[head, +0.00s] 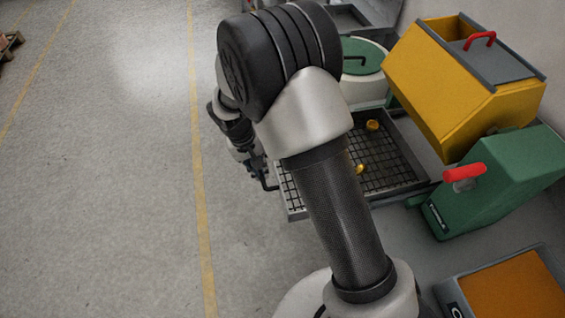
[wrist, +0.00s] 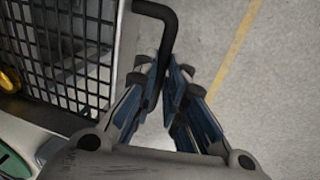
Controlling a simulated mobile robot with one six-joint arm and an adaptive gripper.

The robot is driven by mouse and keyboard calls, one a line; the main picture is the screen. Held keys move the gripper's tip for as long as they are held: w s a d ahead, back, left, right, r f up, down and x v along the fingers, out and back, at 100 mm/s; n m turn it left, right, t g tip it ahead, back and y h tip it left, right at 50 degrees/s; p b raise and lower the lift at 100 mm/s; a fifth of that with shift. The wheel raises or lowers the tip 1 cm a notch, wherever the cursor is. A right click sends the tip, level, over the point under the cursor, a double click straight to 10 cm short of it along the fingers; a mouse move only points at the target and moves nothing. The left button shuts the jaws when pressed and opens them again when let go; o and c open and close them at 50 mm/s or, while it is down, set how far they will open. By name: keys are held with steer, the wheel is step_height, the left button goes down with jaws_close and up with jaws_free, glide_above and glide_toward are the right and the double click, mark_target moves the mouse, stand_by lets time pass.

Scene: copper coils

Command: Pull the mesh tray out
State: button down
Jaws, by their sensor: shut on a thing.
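The mesh tray (head: 392,168) is a dark grid in a grey frame, below the yellow bin and partly hidden behind my arm. Its mesh also fills the left of the wrist view (wrist: 72,52). A dark bent handle (wrist: 166,28) stands out from the tray's side towards the aisle. In the head view my gripper (head: 262,172) is small and partly hidden by my arm. Two small brassy pieces (head: 372,125) lie on the mesh.
A yellow bin (head: 440,85) with a red handle and a green housing (head: 490,185) with a red grip stand right of the tray. A white drum with a green lid (head: 362,57) stands behind.

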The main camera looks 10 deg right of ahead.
steer(key=shift+s+a, duration=0.1)
steer(key=shift+a, duration=2.45)
steer(key=c, duration=1.7)
jaws_free()
steer(key=shift+o, duration=0.2)
step_height(320, 180, up, 12)
steer(key=a, duration=0.2)
steer(key=shift+a, duration=0.15)
steer(key=shift+f, duration=0.1)
